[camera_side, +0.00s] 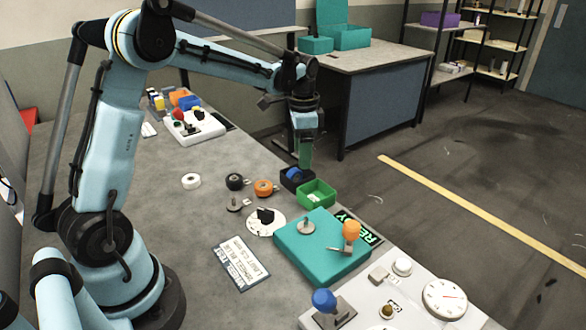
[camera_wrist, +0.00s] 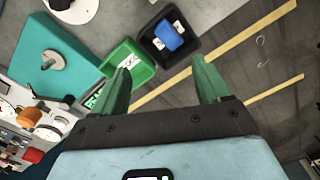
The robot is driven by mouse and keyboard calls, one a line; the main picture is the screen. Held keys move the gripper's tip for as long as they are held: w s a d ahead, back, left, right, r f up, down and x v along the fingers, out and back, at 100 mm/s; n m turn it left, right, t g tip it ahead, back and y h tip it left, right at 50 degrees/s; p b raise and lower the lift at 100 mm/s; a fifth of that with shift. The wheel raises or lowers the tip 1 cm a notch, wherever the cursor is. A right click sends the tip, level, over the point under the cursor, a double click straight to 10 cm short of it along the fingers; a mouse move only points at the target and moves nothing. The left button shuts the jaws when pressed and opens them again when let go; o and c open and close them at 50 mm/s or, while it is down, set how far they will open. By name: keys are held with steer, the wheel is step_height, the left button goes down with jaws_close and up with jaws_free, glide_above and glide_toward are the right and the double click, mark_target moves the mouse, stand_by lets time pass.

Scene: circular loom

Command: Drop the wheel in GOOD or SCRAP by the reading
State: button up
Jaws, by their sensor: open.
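My gripper (camera_side: 304,160) hangs over the far edge of the bench, above the dark bin (camera_side: 291,183). In the wrist view its green fingers (camera_wrist: 162,68) are spread apart with nothing between them. A blue wheel (camera_side: 294,173) lies inside the dark bin; the wrist view shows the blue wheel (camera_wrist: 168,36) there too, beside a white label. The green bin (camera_side: 318,202) stands next to the dark bin and holds only pale labels or marks that I cannot read. White (camera_side: 191,181), black (camera_side: 235,181) and orange (camera_side: 264,187) wheels lie on the bench.
A teal block (camera_side: 300,255) with a metal post and an orange knob stands nearer, beside a lit READY sign (camera_side: 362,232). A round dial (camera_side: 266,222), a printed card (camera_side: 241,264) and a gauge (camera_side: 445,298) are also there. The bench's left middle is clear.

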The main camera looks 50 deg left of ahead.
step_height(320, 180, up, 8)
stand_by(0.4)
steer(key=shift+f, duration=0.1)
steer(key=s+d+f+n+t, duration=0.2)
steer(key=s+d+n+t, duration=0.3)
steer(key=s+d, duration=0.6)
steer(key=shift+s+d+f+n+t, duration=0.3)
steer(key=shift+s+t, duration=0.8)
steer(key=shift+s, duration=1.1)
steer(key=shift+a+f, duration=0.1)
